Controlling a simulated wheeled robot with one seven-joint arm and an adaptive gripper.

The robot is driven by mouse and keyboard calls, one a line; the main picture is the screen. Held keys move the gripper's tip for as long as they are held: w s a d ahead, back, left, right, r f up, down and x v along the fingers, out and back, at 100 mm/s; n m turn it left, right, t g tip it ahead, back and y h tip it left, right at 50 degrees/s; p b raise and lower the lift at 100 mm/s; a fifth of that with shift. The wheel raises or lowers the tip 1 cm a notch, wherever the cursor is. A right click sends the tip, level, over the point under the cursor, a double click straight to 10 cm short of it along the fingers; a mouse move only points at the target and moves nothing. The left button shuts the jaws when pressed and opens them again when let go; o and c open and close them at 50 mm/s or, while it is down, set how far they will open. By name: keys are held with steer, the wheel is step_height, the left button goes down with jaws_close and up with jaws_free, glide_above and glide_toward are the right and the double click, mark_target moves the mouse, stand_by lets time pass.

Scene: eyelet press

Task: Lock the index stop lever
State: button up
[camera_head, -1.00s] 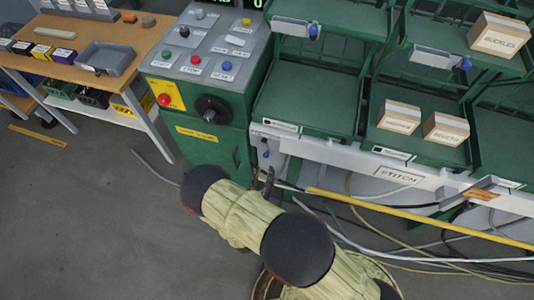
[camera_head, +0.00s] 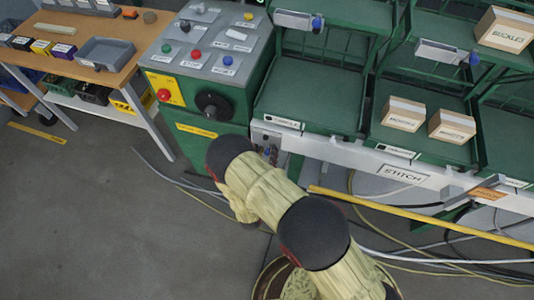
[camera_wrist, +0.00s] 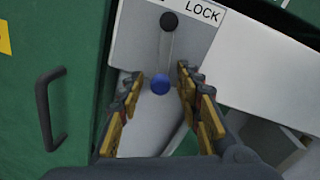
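The index stop lever shows in the wrist view as a thin pale rod (camera_wrist: 166,52) hanging from a black pivot (camera_wrist: 169,21) to a blue knob (camera_wrist: 160,84), leaning slightly left at the bottom. It is on a light grey plate (camera_wrist: 135,40) with a LOCK label (camera_wrist: 202,13) to the pivot's upper right; the label's left part is cut off. My gripper (camera_wrist: 159,75) is open, one finger on each side of the blue knob, with visible gaps. In the head view my gripper (camera_head: 271,155) is at the plate beside the green cabinet, largely hidden by my arm.
A green cabinet with a black handle (camera_wrist: 48,108) stands left of the plate. A white rail (camera_head: 340,150) runs right, under green trays with boxes. A control panel (camera_head: 210,45) tops the cabinet. A yellow bar (camera_head: 420,217) and loose cables lie low at the right.

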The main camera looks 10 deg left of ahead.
steer(key=shift+c, duration=0.5)
steer(key=c, duration=0.8)
jaws_close()
